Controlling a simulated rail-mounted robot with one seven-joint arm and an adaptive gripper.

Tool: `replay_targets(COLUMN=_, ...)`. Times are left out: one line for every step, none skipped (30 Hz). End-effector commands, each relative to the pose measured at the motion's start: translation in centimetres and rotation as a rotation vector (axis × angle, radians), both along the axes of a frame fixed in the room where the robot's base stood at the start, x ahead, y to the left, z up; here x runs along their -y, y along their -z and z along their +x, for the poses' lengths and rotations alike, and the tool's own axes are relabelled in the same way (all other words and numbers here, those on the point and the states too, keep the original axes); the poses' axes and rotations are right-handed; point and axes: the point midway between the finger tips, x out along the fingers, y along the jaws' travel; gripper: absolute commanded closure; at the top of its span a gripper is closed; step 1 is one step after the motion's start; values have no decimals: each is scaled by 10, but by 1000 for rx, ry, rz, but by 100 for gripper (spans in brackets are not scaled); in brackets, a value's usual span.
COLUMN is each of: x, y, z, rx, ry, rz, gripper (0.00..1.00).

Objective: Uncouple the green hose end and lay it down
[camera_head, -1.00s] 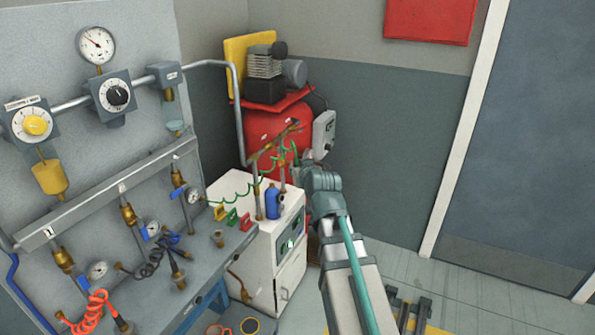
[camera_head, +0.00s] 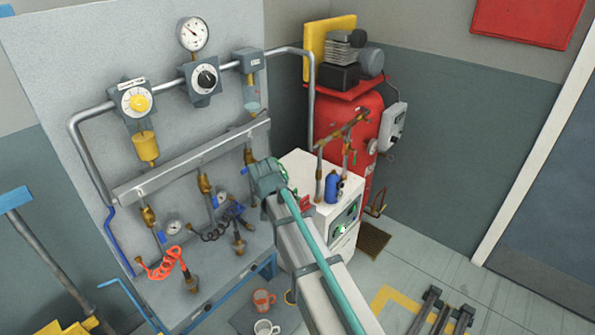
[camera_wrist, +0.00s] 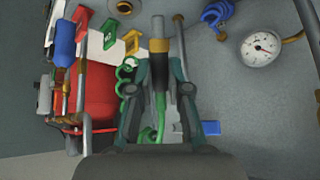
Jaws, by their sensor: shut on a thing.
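In the wrist view my gripper (camera_wrist: 159,72) is shut on the green hose end (camera_wrist: 158,83), a dark sleeve with a brass-coloured collar and a grey tip pointing up the picture. Green hose (camera_wrist: 150,135) runs back from it between the fingers, with coils beside the left finger. In the head view my gripper (camera_head: 266,176) is at the right end of the bench, by the pipe panel. My arm and gripper hide the held hose end there. I cannot tell whether its tip touches a fitting.
A white cabinet (camera_head: 305,171) carries a blue bottle (camera_head: 332,188) and a brass-fitted pipe stand (camera_head: 343,135). Red, green and yellow tags (camera_wrist: 108,31) lie left of the fingers. An orange coiled hose (camera_head: 168,262) is at the bench's left. A gauge (camera_wrist: 260,47) is to the right in the wrist view.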

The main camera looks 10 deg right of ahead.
Motion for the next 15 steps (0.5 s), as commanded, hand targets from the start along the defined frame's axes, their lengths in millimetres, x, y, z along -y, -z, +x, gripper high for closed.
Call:
replay_targets(x=-24, y=1, z=0, rx=-50, ry=6, rz=1, gripper=100)
replay_targets(x=-35, y=6, z=-4, rx=-82, ry=16, rz=2, gripper=100)
replay_targets(x=-48, y=12, z=-9, rx=-122, ry=29, rz=6, gripper=100)
replay_targets(x=-58, y=15, z=-13, rx=-151, ry=37, rz=8, gripper=100)
replay_targets(x=-68, y=19, z=-17, rx=-178, ry=47, rz=12, gripper=100)
replay_targets(x=-80, y=23, z=-23, rx=-213, ry=59, rz=17, gripper=100)
replay_targets(x=-89, y=27, z=-27, rx=-239, ry=66, rz=20, gripper=100)
replay_targets(x=-97, y=30, z=-31, rx=-263, ry=75, rz=24, gripper=100)
replay_targets(x=-108, y=34, z=-37, rx=-295, ry=86, rz=29, gripper=100)
replay_targets(x=-116, y=37, z=-42, rx=-318, ry=94, rz=32, gripper=100)
replay_targets(x=-124, y=40, z=-46, rx=-340, ry=101, rz=36, gripper=100)
replay_targets(x=-134, y=43, z=-53, rx=-371, ry=111, rz=41, gripper=100)
replay_targets(x=-142, y=46, z=-57, rx=-392, ry=118, rz=44, gripper=100)
replay_targets(x=-149, y=48, z=-63, rx=-415, ry=126, rz=49, gripper=100)
replay_targets(x=-159, y=51, z=-69, rx=-440, ry=133, rz=55, gripper=100)
